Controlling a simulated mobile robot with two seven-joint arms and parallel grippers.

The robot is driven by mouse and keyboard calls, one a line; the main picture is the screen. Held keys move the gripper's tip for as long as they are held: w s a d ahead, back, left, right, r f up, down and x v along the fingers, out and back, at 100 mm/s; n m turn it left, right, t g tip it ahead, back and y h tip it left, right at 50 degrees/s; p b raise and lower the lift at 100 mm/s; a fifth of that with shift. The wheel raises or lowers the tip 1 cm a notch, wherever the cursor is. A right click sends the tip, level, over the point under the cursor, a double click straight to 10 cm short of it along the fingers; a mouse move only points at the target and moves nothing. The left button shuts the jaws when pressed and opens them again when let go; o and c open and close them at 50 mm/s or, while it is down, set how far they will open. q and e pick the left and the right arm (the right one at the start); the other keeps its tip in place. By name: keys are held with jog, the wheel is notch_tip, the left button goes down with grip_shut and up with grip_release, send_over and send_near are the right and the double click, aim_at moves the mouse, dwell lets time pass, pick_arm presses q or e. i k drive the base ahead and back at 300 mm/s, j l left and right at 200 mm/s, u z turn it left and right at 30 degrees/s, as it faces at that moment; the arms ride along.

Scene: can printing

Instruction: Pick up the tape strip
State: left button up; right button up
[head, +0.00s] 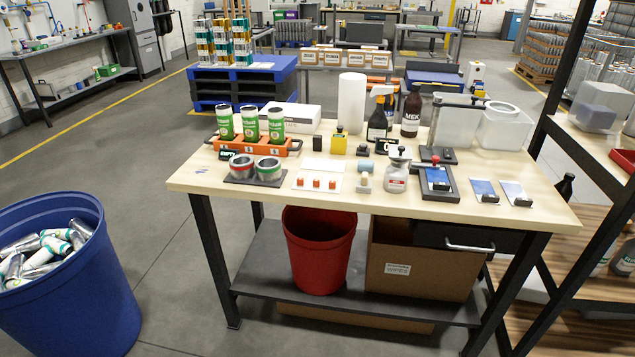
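I cannot single out a tape strip for sure on the wooden worktable (250,182). A white card (320,182) with three small orange-red pieces lies near the front edge, and a plain pale sheet (323,165) lies behind it. A small yellow block with a dark top (339,142) stands further back. Two flat blue-and-white pieces (484,190) lie at the front right, beside a dark tray (437,183) holding a similar blue panel. Neither of my grippers shows in the head view.
An orange rack (285,150) holds three green-and-white cans. Two open cans sit on a dark mat (255,180). A grey flask (395,177), spray bottle (379,115) and brown bottle (411,112) crowd the right. A blue bin (110,290) stands left; a red bin (320,260) sits underneath.

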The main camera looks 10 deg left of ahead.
aim_at(316, 181)
jog(key=i+j+z, duration=0.1)
jog(key=z, duration=0.45)
jog(key=i+j+z, duration=0.25)
jog(key=j, duration=0.15)
jog(key=j+z, duration=0.3)
jog(key=i+j+z, duration=0.1)
jog(key=j, duration=0.4)
jog(key=j+z, duration=0.1)
jog(key=j, duration=0.4)
jog(key=i, duration=0.05)
